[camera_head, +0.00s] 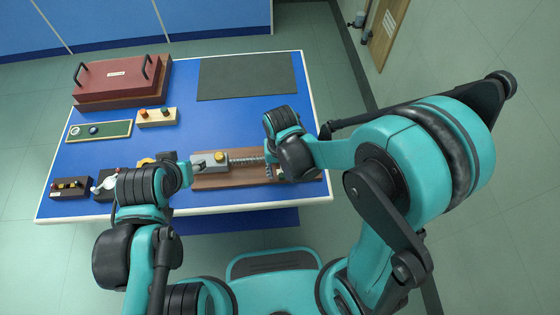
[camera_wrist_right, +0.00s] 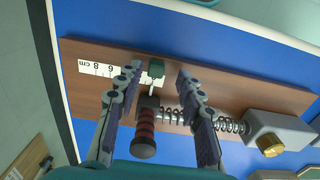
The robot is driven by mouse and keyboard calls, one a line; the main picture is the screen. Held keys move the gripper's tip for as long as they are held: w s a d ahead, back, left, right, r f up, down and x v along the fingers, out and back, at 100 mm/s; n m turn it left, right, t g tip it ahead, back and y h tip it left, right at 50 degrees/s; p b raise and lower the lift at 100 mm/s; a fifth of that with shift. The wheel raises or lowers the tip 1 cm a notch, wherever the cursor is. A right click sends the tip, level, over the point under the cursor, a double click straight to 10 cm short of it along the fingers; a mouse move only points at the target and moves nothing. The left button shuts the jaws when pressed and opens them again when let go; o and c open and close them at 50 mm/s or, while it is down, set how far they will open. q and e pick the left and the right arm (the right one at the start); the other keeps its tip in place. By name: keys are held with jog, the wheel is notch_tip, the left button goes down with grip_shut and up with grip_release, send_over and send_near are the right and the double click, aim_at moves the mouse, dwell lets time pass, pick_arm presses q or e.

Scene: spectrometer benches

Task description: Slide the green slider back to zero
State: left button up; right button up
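The green slider (camera_wrist_right: 156,69) is a small block beside a white scale strip (camera_wrist_right: 97,69) on a brown wooden board (camera_wrist_right: 78,50). The strip's visible marks include 6 and 8 cm. My right gripper (camera_wrist_right: 158,74) is open, with one finger on each side of the slider in the right wrist view; I cannot tell whether either touches it. A red-and-black handle (camera_wrist_right: 145,132) also lies between the fingers. In the head view, my right gripper (camera_head: 270,168) is over the board's right end and hides the slider. My left gripper (camera_head: 183,172) is at the board's left end.
A coil spring (camera_wrist_right: 228,124) runs from the handle to a grey block (camera_wrist_right: 270,125) with a brass knob (camera_wrist_right: 269,145). The blue table (camera_head: 215,120) also holds a red lidded case (camera_head: 115,80), a dark mat (camera_head: 245,75) and small instruments at left. Free room lies behind the board.

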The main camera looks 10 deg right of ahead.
aim_at(280, 175)
notch_tip(280, 175, up, 11)
dwell(0.3)
jog(key=shift+f, duration=0.1)
dwell(0.4)
jog(key=s+d+r+t, duration=0.2)
jog(key=d+t, duration=0.1)
jog(key=d, duration=0.3)
jog(key=s+d+r+t, duration=0.1)
jog(key=d+r+t, duration=0.2)
jog(key=d, duration=0.3)
jog(key=shift+s+d+t, duration=0.15)
jog(key=shift+s+t, duration=0.2)
jog(key=shift+t, duration=0.25)
dwell(2.2)
